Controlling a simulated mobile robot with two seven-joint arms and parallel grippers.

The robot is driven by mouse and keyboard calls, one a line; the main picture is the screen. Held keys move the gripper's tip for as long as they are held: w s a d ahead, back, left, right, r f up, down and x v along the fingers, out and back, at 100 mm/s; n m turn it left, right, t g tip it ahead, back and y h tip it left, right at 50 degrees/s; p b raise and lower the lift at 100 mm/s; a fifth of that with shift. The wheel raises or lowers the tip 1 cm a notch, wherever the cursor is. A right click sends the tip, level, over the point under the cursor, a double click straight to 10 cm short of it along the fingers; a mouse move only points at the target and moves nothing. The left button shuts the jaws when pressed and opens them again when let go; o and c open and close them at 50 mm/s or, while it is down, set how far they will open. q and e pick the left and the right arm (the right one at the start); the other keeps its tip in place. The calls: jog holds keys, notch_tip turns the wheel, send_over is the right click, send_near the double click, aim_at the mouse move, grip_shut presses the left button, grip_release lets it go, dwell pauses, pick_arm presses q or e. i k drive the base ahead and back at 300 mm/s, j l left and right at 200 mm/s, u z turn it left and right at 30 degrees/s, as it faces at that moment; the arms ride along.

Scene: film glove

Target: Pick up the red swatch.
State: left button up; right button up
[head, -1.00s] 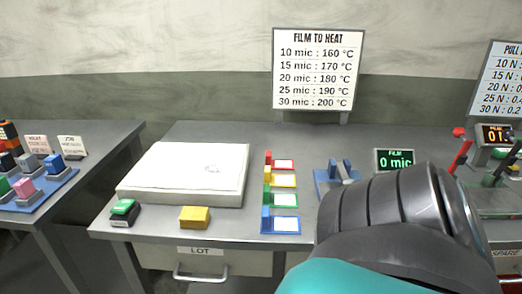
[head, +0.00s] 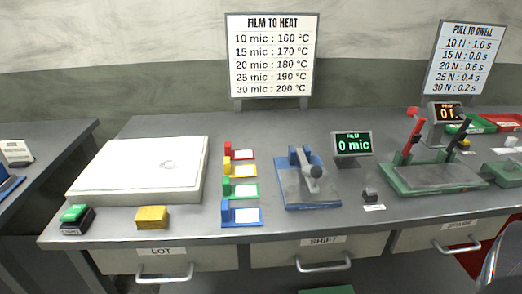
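The red swatch (head: 228,151) stands at the back end of a short column of coloured pieces on the grey table, with a red-edged white card (head: 245,155) beside it. A yellow piece (head: 228,167), a green piece (head: 227,186) and a blue piece (head: 228,211) follow in front of it, each with its own card. Neither of my grippers shows in the head view. A grey curved part, which I cannot identify for sure, shows at the lower right edge.
A white pad (head: 135,172) lies left of the column. A green button (head: 75,217) and a yellow block (head: 151,217) sit near the front edge. A blue fixture (head: 308,185), a display (head: 352,145) reading 0 mic and a green fixture (head: 440,177) stand to the right.

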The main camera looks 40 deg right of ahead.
aim_at(245, 154)
jog(key=z, duration=0.95)
